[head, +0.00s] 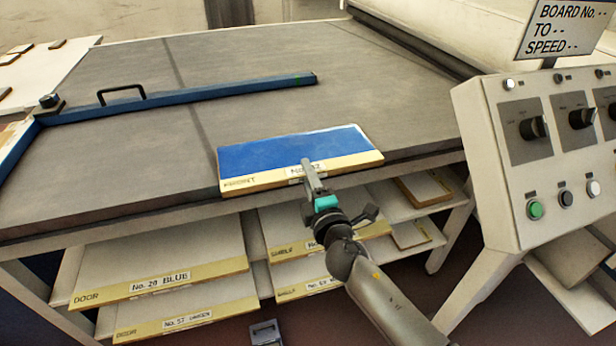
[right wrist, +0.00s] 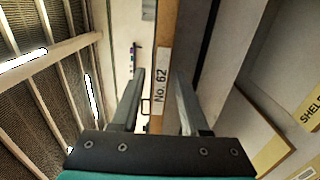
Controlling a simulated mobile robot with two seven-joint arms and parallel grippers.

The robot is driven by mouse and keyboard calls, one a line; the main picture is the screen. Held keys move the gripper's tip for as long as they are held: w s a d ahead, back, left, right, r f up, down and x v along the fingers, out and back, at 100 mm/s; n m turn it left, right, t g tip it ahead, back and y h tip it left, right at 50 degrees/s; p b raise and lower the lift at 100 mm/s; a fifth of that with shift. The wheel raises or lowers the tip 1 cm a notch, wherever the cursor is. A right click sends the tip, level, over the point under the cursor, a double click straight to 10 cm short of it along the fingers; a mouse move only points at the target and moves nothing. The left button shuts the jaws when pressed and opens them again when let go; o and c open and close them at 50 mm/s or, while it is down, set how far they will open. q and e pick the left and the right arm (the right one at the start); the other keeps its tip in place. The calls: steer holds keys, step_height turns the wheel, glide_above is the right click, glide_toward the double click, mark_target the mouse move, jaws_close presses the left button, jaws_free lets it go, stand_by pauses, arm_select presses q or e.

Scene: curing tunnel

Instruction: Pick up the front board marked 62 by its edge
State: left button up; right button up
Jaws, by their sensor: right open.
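The front board marked 62 (head: 280,153) lies flat near the front edge of the grey table. Its top is blue, and its pale yellow front edge reads FRONT and carries a white number label. My right gripper (head: 307,167) is at that front edge, by the label. In the right wrist view the open fingers (right wrist: 160,76) stand on either side of the board's edge, with its "No. 62" label (right wrist: 160,80) between them. I see gaps on both sides, and cannot tell how far the fingertips overlap the board. My left gripper does not show.
A blue bar (head: 200,93) with a black handle lies across the grey table (head: 250,60) behind the board. Shelves below hold several labelled boards, including No. 20 BLUE (head: 160,285). A control panel (head: 540,150) with knobs and buttons stands to the right.

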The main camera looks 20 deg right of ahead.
steer(key=shift+c, duration=0.5)
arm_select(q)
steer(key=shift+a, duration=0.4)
arm_select(e)
steer(key=shift+c, duration=1.1)
steer(key=c, duration=0.4)
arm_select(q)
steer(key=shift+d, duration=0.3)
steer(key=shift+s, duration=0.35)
arm_select(e)
steer(key=shift+r, duration=0.2)
step_height(320, 180, up, 3)
steer(key=p, duration=0.3)
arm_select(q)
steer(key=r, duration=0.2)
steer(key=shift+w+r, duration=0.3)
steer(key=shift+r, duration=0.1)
arm_select(e)
steer(key=shift+f, duration=0.1)
